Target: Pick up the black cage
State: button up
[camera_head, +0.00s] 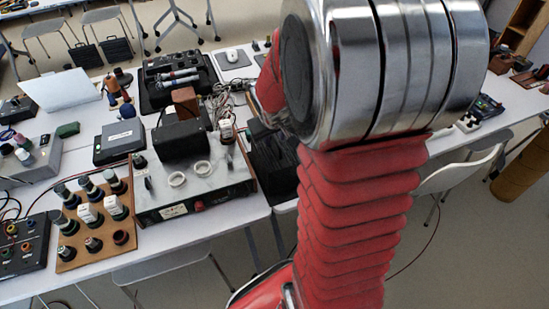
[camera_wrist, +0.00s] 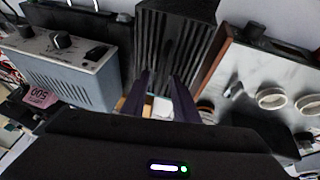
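A black ribbed box that looks like the black cage (camera_head: 273,165) stands on the white table, at the right side of a grey instrument, partly hidden by my arm. In the wrist view the black cage (camera_wrist: 178,38) is at the top middle, with vertical ribs, between two instruments. My gripper (camera_wrist: 161,88) points towards its lower edge. Its two dark fingers are apart, with a small white thing visible through the gap. Nothing is clearly held. Whether the fingers touch the cage cannot be told. In the head view my gripper is mostly hidden behind my arm.
The grey-topped instrument (camera_head: 196,190) with two white rings stands close beside the cage. On the cage's other side in the wrist view is a blue-grey box with knobs (camera_wrist: 62,72). A wooden board with several bottle-like pieces (camera_head: 94,240) lies further left.

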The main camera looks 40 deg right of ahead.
grip_shut()
dwell(1.2)
